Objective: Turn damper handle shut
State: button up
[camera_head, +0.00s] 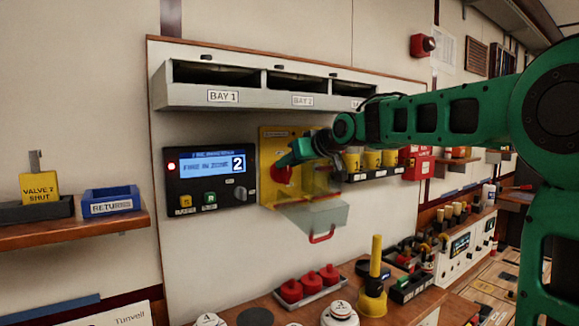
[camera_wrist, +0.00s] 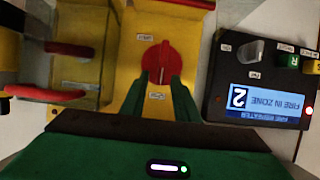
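The damper handle is a red rotary handle (camera_wrist: 161,62) on a yellow panel (camera_wrist: 127,72) in the wrist view. It points roughly up and down there. In the head view the red handle (camera_head: 281,174) is partly hidden by my gripper (camera_head: 292,157), which reaches the panel from the right. In the wrist view the two green fingertips of my gripper (camera_wrist: 166,82) lie on either side of the handle's lower end, with a gap between them. I cannot tell whether they press on it. Small labels sit above and below the handle.
A control unit with a blue screen (camera_head: 210,166) is just left of the yellow panel. A clear cover with a red grip (camera_head: 322,238) hangs open below it. Yellow-topped items (camera_head: 371,158) stand on the right. A shelf of bays (camera_head: 187,97) juts out above.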

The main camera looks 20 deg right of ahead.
grip_shut()
jog(key=shift+d, duration=0.15)
jog(key=shift+w+d+f+m+y, duration=0.2)
jog(key=shift+d+f+m+y, duration=0.3)
jog(key=shift+m+y, duration=0.8)
jog(key=shift+w+d+f+m+y, duration=0.25)
jog(key=shift+d+m+y, duration=0.4)
jog(key=shift+m, duration=1.25)
jog(key=shift+w+d+f+m+y, duration=0.1)
jog(key=shift+d+f+m+y, duration=0.35)
jog(key=shift+m+y, duration=0.9)
jog(key=shift+m, duration=0.35)
